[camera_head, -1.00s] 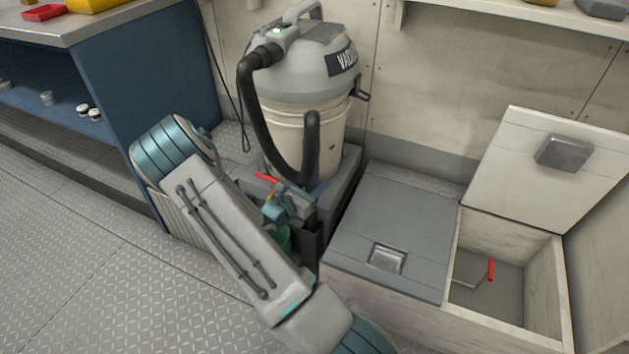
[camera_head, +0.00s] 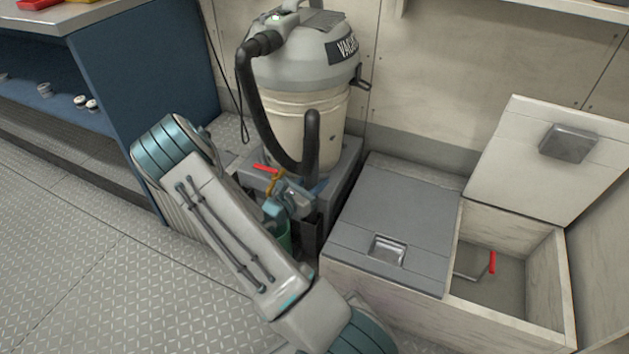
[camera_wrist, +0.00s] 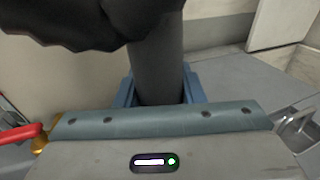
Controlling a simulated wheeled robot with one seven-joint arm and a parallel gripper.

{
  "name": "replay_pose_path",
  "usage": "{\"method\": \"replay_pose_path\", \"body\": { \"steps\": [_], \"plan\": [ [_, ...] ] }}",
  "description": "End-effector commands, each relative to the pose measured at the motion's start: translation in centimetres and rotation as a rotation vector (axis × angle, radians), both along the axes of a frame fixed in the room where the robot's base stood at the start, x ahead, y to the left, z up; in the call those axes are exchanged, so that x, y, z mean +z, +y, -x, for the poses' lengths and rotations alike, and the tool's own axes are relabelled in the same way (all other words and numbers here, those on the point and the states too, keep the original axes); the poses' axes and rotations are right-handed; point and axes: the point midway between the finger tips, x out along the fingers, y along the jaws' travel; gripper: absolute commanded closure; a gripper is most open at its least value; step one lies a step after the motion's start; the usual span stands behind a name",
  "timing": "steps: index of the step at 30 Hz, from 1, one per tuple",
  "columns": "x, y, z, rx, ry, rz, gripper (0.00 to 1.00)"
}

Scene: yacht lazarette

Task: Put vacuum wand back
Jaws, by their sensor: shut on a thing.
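The vacuum (camera_head: 305,75) is a grey-topped, cream drum on a grey base against the wall. Its black hose (camera_head: 262,125) loops down and bends up to the dark vacuum wand (camera_head: 312,135), which stands roughly upright in front of the drum. My gripper (camera_head: 298,203) is low at the wand, in front of the base. In the wrist view, the wand (camera_wrist: 158,65) runs down between the blue fingers of my gripper (camera_wrist: 160,98), which is shut on it. A dark slotted holder (camera_head: 312,238) stands just below my gripper. The wand's lower end is hidden, so I cannot tell whether it is in the holder.
A red-handled valve (camera_head: 266,169) is close to the left of my gripper. A locker with a closed grey lid (camera_head: 395,215) is to the right. Beside it, an open bin (camera_head: 505,315) has its lid (camera_head: 535,180) raised. A blue workbench (camera_head: 150,100) stands left; the floor in front is clear.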

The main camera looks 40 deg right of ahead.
Motion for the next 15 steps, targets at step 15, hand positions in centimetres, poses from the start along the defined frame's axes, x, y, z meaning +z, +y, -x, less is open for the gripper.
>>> {"method": "replay_pose_path", "body": {
  "steps": [15],
  "plan": [
    [-2.1,0.0,0.0,0.0,-0.001,0.001,0.87]
  ]
}}
